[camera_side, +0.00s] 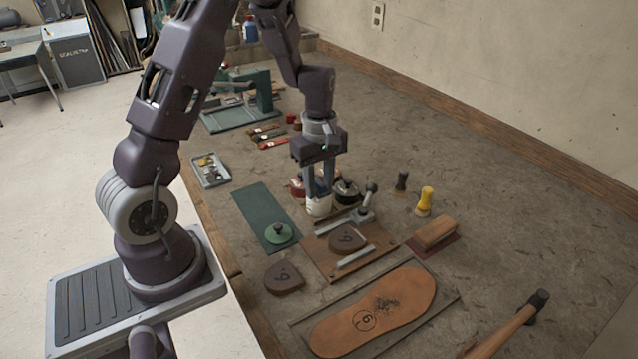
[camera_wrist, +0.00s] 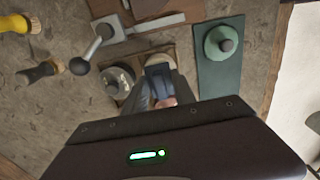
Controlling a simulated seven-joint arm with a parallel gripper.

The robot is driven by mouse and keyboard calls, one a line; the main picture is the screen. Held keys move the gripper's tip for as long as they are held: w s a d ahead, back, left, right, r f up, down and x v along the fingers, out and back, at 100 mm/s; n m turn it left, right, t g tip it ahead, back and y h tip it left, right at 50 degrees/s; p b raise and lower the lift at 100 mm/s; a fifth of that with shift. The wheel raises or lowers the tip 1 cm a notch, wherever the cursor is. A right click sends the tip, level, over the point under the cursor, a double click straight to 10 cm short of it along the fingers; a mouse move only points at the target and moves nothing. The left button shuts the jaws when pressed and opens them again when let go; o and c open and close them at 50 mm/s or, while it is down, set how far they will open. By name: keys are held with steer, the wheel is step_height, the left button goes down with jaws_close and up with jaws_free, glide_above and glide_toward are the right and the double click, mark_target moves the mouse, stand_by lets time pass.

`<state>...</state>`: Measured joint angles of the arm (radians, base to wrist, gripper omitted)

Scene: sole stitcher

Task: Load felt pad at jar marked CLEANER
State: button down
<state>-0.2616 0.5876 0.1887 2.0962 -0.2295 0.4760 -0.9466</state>
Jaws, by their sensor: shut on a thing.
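My gripper (camera_side: 319,192) points down and is shut on what looks like the felt pad (camera_side: 319,206), a cream-white piece at the fingertips. In the wrist view, a dark blue block (camera_wrist: 158,80) sits between the fingers, with a pale rounded edge behind it. A dark jar (camera_side: 347,191) stands just right of my gripper, and a red-brown jar (camera_side: 297,187) just left. A grey round jar top (camera_wrist: 117,82) shows beside the fingers in the wrist view. No jar marking is readable. I cannot tell whether the pad touches a jar.
A wooden clamp board (camera_side: 320,255) with a metal lever (camera_side: 368,200) lies close in front. A green mat (camera_side: 258,205) bears a round green knobbed piece (camera_side: 278,234). A brown brush (camera_side: 434,233), yellow-handled brush (camera_side: 425,200) and hammer (camera_side: 515,325) are to the right.

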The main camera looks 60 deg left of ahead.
steer(key=shift+r, duration=3.5)
steer(key=d+f+m, duration=0.1)
steer(key=d+m, duration=0.2)
steer(key=m, duration=0.2)
steer(key=d+f+m, duration=0.1)
steer(key=d+m, duration=0.2)
steer(key=m, duration=0.3)
steer(key=d+f+m, duration=0.1)
steer(key=d+m, duration=0.2)
steer(key=m, duration=0.2)
steer(key=shift+w+m, duration=0.25)
steer(key=shift+m, duration=0.15)
steer(key=shift+d+m, duration=0.3)
steer(key=shift+m, duration=0.3)
